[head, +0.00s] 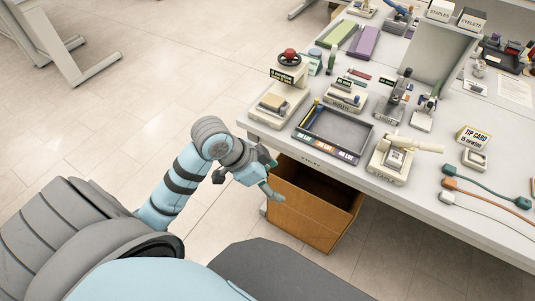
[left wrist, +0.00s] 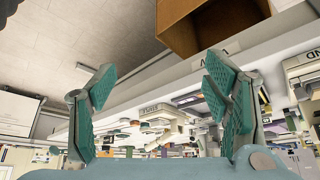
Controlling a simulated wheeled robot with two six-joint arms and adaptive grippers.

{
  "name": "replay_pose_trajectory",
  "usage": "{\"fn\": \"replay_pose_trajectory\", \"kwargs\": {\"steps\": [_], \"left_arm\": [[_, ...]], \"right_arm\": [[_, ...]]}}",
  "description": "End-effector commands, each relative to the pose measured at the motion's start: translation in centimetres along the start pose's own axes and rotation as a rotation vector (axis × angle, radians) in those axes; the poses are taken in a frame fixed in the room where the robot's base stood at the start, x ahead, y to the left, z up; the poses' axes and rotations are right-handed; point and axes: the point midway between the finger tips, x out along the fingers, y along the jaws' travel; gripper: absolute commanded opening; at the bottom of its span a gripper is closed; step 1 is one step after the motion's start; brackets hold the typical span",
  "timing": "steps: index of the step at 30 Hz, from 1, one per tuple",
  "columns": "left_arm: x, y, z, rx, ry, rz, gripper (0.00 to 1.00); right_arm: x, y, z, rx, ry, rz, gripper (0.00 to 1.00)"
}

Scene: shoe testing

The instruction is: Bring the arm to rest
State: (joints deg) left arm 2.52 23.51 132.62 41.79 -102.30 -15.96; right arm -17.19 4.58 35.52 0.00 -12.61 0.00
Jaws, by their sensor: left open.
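My left gripper (head: 268,176) is in front of the table's left corner in the head view, above and beside the open cardboard box. In the left wrist view its two green-padded fingers (left wrist: 165,100) are spread wide with nothing between them. My left arm is bent and comes in from the lower left. My right gripper shows in neither view.

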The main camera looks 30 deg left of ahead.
Motion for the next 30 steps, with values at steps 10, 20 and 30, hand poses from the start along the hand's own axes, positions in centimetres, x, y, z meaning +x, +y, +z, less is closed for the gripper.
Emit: {"fn": "replay_pose_trajectory", "kwargs": {"steps": [10, 20, 30], "left_arm": [[-0.1, 0.2, 0.0, 0.01, 0.0, 0.007, 0.7], [-0.1, -0.2, -0.9, -0.013, 0.043, -0.011, 0.7], [15.9, -13.7, 11.8, -0.559, 0.134, -0.427, 0.7]], "right_arm": [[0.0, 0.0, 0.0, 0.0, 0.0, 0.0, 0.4], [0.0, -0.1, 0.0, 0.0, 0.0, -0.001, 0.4], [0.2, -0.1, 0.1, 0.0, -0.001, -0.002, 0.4]]}}
